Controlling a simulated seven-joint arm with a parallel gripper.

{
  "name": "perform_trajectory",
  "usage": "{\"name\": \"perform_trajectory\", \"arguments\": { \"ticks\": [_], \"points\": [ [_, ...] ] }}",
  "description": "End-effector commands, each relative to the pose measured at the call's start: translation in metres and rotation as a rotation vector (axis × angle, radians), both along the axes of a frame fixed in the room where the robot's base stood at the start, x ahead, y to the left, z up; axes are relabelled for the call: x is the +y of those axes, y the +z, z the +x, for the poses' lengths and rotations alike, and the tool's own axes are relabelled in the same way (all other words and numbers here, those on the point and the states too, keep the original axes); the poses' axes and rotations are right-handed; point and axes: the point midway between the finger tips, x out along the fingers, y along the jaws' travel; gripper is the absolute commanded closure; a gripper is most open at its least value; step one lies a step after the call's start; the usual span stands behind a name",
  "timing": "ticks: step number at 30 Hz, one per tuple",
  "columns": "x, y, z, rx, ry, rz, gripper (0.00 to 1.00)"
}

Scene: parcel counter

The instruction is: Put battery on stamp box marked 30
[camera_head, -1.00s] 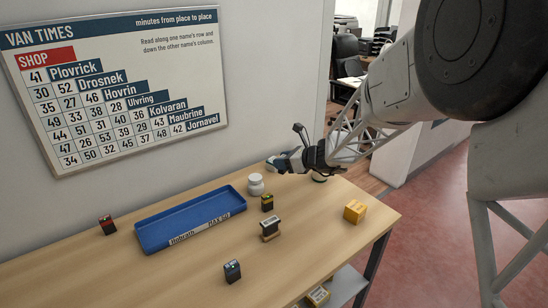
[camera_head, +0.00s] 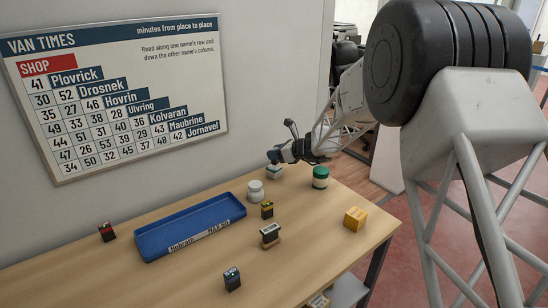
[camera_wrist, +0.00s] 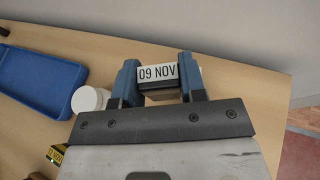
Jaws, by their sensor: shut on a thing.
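In the wrist view, my gripper (camera_wrist: 158,74) has one blue finger at each side of this block, whose white label (camera_wrist: 158,73) reads "09 NOV". The block (camera_head: 274,172) shows just below the fingers in the head view; whether it touches the table is unclear. Small dark battery-like blocks stand on the table: one red-topped (camera_head: 107,232), one yellow-banded (camera_head: 267,210), one with a pale mark (camera_head: 232,279). No box marked 30 is readable.
A blue tray (camera_head: 150,249) labelled "MAX 50" lies left. A white jar (camera_head: 255,190), green-lidded jar (camera_head: 320,178), dark stamp-like item (camera_head: 270,238) and yellow box (camera_head: 355,219) stand on the table. Front-right tabletop is clear.

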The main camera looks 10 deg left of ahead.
Motion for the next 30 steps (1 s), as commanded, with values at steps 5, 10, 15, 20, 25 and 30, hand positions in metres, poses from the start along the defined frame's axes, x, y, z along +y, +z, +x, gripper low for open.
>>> {"name": "perform_trajectory", "arguments": {
  "ticks": [5, 10, 15, 20, 25, 30],
  "points": [
    [0.008, -0.002, 0.021, -0.001, 0.000, 0.000, 0.88],
    [0.012, -0.003, 0.033, -0.001, 0.000, 0.000, 0.88],
    [0.012, -0.003, 0.035, 0.000, 0.000, 0.000, 0.88],
    [0.012, -0.003, 0.035, 0.000, 0.000, 0.000, 0.88],
    [0.012, -0.007, 0.035, 0.000, 0.000, 0.000, 0.88],
    [0.012, -0.023, 0.035, 0.002, -0.001, 0.000, 0.88]
  ]
}}
